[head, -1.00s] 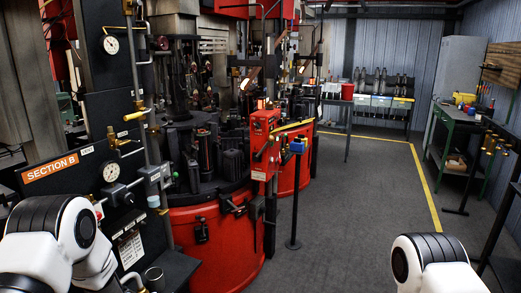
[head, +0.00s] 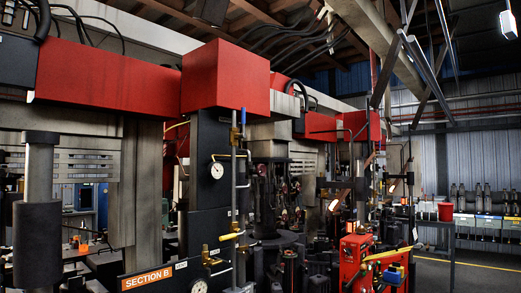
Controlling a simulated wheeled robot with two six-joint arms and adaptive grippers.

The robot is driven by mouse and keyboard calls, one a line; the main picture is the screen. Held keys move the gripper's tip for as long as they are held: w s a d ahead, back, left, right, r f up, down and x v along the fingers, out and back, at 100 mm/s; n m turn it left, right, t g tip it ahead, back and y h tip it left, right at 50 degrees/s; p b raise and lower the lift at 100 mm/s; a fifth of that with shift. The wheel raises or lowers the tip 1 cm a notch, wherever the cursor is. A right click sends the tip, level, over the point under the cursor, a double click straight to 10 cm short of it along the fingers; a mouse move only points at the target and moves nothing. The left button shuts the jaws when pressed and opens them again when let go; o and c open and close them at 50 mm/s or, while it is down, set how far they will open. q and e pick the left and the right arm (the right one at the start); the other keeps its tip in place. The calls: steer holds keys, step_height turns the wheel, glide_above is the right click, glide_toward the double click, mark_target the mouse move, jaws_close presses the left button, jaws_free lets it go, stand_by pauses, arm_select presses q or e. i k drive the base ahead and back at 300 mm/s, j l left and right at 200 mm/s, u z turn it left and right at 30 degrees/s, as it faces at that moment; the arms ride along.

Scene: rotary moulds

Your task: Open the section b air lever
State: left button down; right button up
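The orange SECTION B sign (head: 148,278) is at the bottom of the head view, on a dark panel. Right of it, a yellow lever handle (head: 231,236) sits on a vertical grey pipe (head: 234,200), lying roughly sideways with a slight tilt. I cannot tell for sure that it is the section b air lever. A brass valve (head: 207,256) is just below and left of it. A white gauge (head: 217,170) is above, and another gauge (head: 198,286) is cut by the bottom edge. Neither of my grippers is in view.
Red machine housings (head: 226,78) and a dark column (head: 208,135) fill the middle. A red bucket (head: 445,211) is on a table farther back. Open floor shows at far right.

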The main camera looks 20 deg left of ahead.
mark_target(233, 236)
steer(key=i+j+u, duration=0.1)
steer(key=i+u, duration=0.45)
steer(key=u, duration=0.15)
